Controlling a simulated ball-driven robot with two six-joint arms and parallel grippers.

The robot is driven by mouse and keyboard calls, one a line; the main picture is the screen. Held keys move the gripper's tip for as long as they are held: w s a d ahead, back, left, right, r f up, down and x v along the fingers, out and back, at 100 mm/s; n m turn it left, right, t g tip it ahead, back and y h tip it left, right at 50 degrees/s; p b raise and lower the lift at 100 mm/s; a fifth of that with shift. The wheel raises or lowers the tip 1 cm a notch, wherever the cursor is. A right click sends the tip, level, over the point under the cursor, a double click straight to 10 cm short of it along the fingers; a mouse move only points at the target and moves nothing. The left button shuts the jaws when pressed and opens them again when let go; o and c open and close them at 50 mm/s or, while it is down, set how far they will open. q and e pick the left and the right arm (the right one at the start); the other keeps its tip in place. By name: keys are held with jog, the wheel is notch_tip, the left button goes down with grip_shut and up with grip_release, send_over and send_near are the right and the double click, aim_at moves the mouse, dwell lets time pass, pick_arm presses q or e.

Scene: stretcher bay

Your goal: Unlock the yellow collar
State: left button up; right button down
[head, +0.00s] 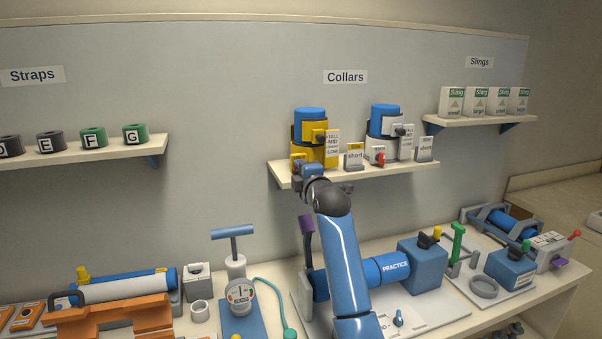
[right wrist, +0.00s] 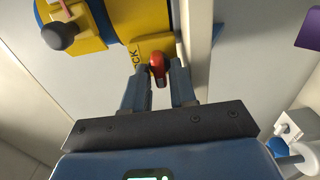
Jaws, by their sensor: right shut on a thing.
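The yellow collar (head: 318,126) stands on the left part of the Collars shelf, around a blue cylinder. In the right wrist view, the yellow collar (right wrist: 142,22) fills the top, with a dark round knob on its left. A red lock lever (right wrist: 158,66) sits at its yellow block, beside printed lettering that is partly covered. My right gripper (head: 300,166) is at the base of the yellow collar in the head view. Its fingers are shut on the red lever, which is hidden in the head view. My left gripper is not in view.
A white collar (head: 383,146) with its own red lever (head: 379,158) stands to the right on the same shelf (head: 350,172). Cards marked "short" (head: 354,161) stand between and beside them. The bench below holds practice devices and a gauge (head: 240,292).

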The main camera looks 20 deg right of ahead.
dwell(0.3)
jog(key=c, duration=1.1)
grip_release()
jog(key=shift+c, duration=0.2)
jog(key=s+b, duration=0.2)
jog(key=s, duration=0.8)
jog(key=shift+s+d+b, duration=0.2)
jog(key=shift+s+b, duration=0.15)
